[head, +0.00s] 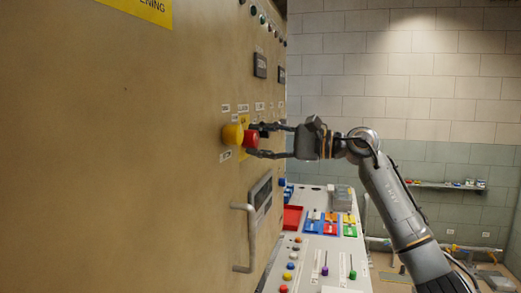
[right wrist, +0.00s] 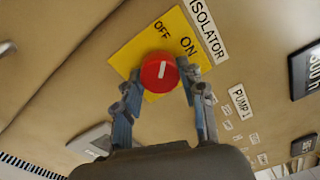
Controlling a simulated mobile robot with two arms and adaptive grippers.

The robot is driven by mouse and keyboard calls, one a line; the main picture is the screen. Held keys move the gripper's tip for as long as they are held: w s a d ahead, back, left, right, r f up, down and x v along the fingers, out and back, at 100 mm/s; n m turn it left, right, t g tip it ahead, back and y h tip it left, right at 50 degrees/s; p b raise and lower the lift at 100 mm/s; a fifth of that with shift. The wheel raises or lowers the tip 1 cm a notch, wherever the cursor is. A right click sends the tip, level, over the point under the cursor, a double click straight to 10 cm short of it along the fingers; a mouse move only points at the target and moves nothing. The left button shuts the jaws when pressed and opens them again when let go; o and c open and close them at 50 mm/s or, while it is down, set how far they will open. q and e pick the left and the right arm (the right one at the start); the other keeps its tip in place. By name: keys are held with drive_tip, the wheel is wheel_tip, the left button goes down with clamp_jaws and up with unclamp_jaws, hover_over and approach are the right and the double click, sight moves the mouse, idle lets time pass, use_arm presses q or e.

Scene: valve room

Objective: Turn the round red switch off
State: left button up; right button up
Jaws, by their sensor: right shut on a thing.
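The round red switch (head: 251,138) sticks out of the tan panel beside a yellow part (head: 232,134). In the right wrist view the red switch (right wrist: 160,73) sits on a yellow plate (right wrist: 127,57) marked OFF and ON. Its white mark points up, slightly right, nearer the OFF word than ON. My right gripper (head: 257,140) reaches in from the right, its fingers on either side of the switch. In the right wrist view the gripper (right wrist: 164,82) is shut on the switch's sides. My left gripper is not in view.
A grey handle (head: 249,238) sticks out of the panel below. A sloping console (head: 335,263) with colored buttons and levers stands below my right arm. A dark display (head: 260,65) is above the switch. A shelf (head: 430,185) is on the back wall.

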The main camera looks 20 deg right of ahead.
drive_tip(key=n+b, duration=0.1)
drive_tip(key=n, duration=0.3)
drive_tip(key=shift+f+n, duration=0.1)
drive_tip(key=shift+n, duration=0.2)
drive_tip(key=n+b, duration=0.1)
drive_tip(key=n, duration=0.3)
drive_tip(key=shift+n, duration=0.4)
drive_tip(key=o, duration=1.1)
drive_tip(key=shift+o, duration=0.2)
drive_tip(key=v, duration=1.2)
drive_tip(key=shift+w, duration=0.1)
